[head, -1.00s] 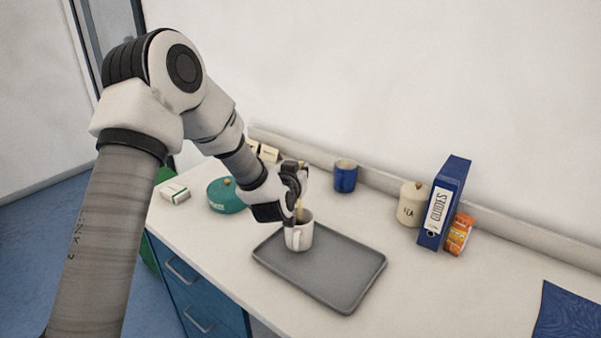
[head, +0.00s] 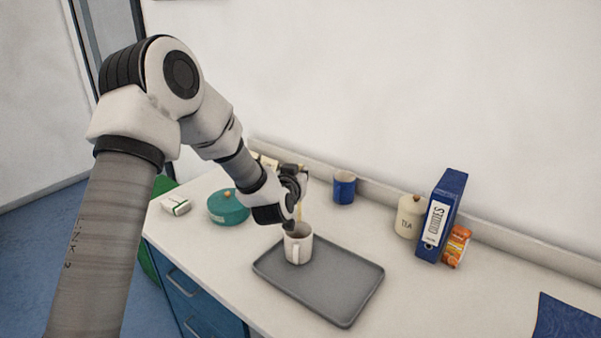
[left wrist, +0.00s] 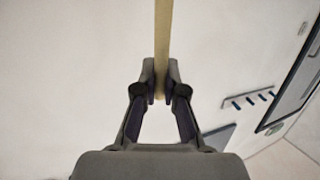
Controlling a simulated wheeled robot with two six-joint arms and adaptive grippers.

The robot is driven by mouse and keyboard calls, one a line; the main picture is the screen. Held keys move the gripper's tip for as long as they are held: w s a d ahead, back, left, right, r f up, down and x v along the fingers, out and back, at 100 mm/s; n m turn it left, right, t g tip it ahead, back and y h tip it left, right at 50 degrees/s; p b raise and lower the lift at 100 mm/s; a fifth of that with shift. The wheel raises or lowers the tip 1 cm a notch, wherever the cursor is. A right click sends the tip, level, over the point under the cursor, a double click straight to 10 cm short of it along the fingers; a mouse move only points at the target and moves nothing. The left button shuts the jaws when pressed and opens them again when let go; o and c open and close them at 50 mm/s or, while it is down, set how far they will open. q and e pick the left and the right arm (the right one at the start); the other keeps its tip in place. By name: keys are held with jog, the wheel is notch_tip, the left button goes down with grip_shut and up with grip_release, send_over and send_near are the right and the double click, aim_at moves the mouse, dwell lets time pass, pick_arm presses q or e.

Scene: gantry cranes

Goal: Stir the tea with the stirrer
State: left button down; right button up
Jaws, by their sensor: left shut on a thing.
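A white mug (head: 298,247) stands upright on a grey tray (head: 345,297), its handle facing the front; I cannot make out tea in it. My left gripper (head: 294,208) is just above the mug. It is shut on the stirrer (head: 300,212), a thin pale tan stick, which points down toward the mug's mouth. I cannot tell whether its lower end is inside the mug. In the left wrist view, the stirrer (left wrist: 163,45) runs straight up the picture from between the two fingertips (left wrist: 162,85). My right gripper is out of view.
A teal lidded pot (head: 228,209) and a small white box (head: 175,206) are at left. A tea canister (head: 408,217), blue binder (head: 443,215) and orange packet (head: 455,247) stand at right. The counter right of the tray is clear.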

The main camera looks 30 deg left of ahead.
pick_arm(q)
notch_tip(320, 180, up, 5)
jog(key=p, duration=0.3)
jog(key=shift+r+p, duration=0.1)
jog(key=shift+p, duration=0.3)
dwell(0.6)
